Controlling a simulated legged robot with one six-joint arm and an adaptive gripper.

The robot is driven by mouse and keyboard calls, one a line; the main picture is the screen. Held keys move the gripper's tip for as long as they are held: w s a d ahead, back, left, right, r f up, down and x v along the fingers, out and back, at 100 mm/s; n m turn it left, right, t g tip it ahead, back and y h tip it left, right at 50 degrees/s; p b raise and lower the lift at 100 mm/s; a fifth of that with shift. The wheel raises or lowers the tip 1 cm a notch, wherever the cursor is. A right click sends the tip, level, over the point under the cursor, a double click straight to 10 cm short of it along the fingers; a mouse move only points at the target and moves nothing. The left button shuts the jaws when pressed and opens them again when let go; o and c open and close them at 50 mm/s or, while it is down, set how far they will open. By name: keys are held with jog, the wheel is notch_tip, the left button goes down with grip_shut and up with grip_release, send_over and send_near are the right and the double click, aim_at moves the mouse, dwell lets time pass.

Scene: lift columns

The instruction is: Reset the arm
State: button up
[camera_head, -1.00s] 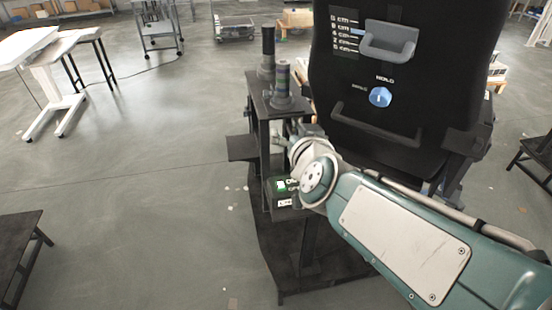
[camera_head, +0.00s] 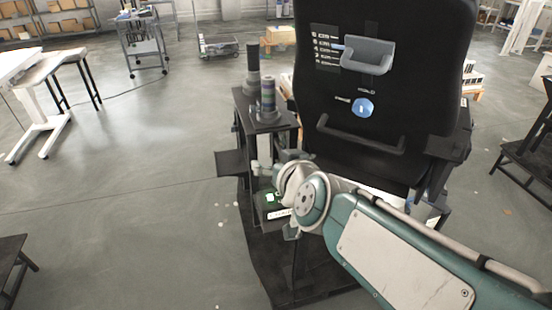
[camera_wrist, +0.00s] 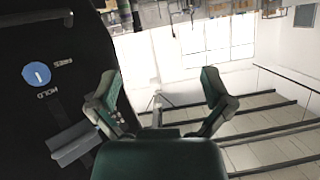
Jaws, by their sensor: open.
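My gripper (camera_wrist: 160,92) is open and empty in the wrist view, its two green fingers spread apart. In the head view my arm reaches in from the lower right, and its bent joint hides most of the gripper. The tall black lift column panel (camera_head: 415,95) stands behind the arm. It carries a grey lever handle (camera_head: 368,56), a scale of labels and a round blue knob (camera_head: 363,107). In the wrist view the panel is upside down at the left, with the blue knob (camera_wrist: 37,74) beside the HOLD label. The fingers appear clear of the knob and lever.
A black stand with dark and grey cylinders (camera_head: 267,102) is left of the panel. A white table (camera_head: 45,120) and a wheeled cart (camera_head: 143,45) stand farther left. Black benches flank the space (camera_head: 530,150). Open grey floor lies at the left.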

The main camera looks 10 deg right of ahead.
jog(key=shift+s, duration=0.1)
jog(key=s+d+f+g+h, duration=0.1)
jog(key=s+d+f+g, duration=0.1)
jog(key=s, duration=0.3)
jog(key=s+d+f+g+h, duration=0.1)
jog(key=s+d+f+g, duration=0.1)
jog(key=s+d+g, duration=0.1)
jog(key=s+d+f+m+g+h, duration=0.1)
jog(key=s+d+f+g, duration=0.1)
jog(key=s+d, duration=0.2)
jog(key=s, duration=0.3)
jog(key=shift+s+d+f+g, duration=0.15)
jog(key=shift+d+f+g, duration=0.1)
jog(key=shift+f+g, duration=0.1)
